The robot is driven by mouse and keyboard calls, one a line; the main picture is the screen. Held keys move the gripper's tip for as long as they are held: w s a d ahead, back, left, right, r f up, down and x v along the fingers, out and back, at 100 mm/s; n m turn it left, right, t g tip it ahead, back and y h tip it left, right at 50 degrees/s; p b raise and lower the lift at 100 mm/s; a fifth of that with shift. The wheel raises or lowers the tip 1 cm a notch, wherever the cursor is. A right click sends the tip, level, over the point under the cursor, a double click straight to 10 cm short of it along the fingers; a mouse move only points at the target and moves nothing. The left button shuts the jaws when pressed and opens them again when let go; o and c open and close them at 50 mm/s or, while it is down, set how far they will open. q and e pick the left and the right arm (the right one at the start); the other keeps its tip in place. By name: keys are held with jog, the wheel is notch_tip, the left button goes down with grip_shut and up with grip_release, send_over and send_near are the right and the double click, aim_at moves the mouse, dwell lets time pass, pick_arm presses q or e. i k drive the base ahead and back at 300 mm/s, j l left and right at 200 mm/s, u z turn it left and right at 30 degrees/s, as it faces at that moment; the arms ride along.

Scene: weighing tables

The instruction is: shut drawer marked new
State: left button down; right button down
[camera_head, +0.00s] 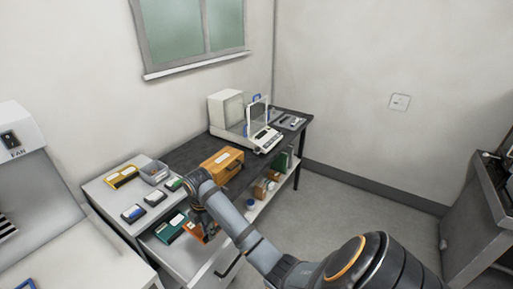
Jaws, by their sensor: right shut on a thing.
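An open drawer (192,262) sticks out of the light grey cabinet at the left of the dark worktable. A dark handle (229,267) shows on its front; no mark "new" can be read. A teal box (171,229) with a white label lies inside the drawer. My right gripper (209,235) reaches down over the drawer and is shut on a small orange-brown object (193,231). The wrist and fingers hide part of the object, and I cannot tell whether it touches the drawer floor. My left gripper is not in view.
Dark small cases (133,213), a yellow box (122,176) and a grey bin (154,172) stand on the cabinet top. An orange-brown case (221,165) and a balance (263,139) stand on the worktable (188,156). Open floor (330,205) lies to the right.

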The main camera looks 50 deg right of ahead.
aim_at(193, 264)
jog(key=k+z, duration=0.15)
jog(key=z, duration=0.35)
jog(key=k+l+z, duration=0.1)
jog(key=z, duration=0.4)
jog(key=k+l+z, duration=0.15)
jog(key=z, duration=0.3)
jog(key=k+l+z, duration=0.1)
jog(key=z, duration=0.4)
jog(key=l, duration=0.1)
